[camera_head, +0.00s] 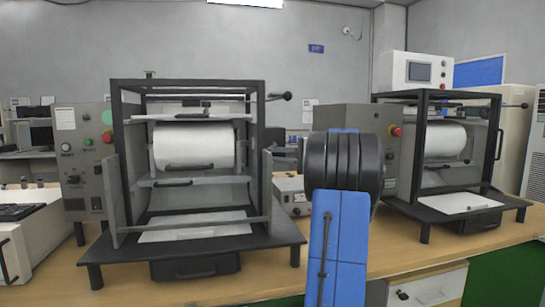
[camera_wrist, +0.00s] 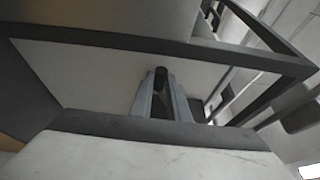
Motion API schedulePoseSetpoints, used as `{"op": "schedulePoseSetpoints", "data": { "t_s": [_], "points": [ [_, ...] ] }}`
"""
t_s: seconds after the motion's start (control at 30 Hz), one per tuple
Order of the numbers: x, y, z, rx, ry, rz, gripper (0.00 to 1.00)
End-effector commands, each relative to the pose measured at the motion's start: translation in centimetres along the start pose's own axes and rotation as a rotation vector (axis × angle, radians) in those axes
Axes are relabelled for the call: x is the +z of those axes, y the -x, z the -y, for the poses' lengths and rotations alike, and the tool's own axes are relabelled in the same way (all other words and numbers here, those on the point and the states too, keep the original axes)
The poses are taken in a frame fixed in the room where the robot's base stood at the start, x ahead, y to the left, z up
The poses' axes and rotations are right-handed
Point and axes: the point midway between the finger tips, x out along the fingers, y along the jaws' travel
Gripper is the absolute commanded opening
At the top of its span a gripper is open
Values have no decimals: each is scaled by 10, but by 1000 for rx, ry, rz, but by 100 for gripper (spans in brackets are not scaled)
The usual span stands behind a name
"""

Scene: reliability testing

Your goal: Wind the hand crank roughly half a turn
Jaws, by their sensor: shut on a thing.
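In the wrist view my gripper (camera_wrist: 173,100) has its two grey fingers closed around an upright dark handle (camera_wrist: 161,76), which looks like the grip of the hand crank. The rest of the crank is hidden there. In the head view my blue arm and its black joint stand in front of the gap between two machines and hide my gripper and what it holds. A black rod with a knob (camera_head: 287,96) sticks out from the upper right of the left machine (camera_head: 116,160), with nothing touching it.
The right machine (camera_head: 425,213) stands beyond my arm, with a red button on its grey box (camera_head: 345,115). Black frame bars (camera_wrist: 150,45) and a pale surface (camera_wrist: 150,155) lie close around my gripper. The wooden bench (camera_head: 265,277) has bare strips in front of the machines.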

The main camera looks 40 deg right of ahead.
Motion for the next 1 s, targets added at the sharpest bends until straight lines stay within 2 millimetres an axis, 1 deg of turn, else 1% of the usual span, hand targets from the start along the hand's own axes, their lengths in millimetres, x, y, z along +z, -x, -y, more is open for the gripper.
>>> {"op": "schedulePoseSetpoints", "data": {
  "t_s": [0.27,0.3,0.37,0.63,0.77,0.87,1.0],
  "points": [
    [0,0,0,-6,-3,0,0],
    [0,0,0,-6,-2,0,20],
    [0,0,0,-6,-2,-1,34],
    [0,0,0,-6,-2,-1,34],
    [0,5,0,-6,-2,-2,34],
    [-1,17,0,-6,-2,-3,34],
    [-1,42,0,-6,-2,-4,34]
  ]
}}
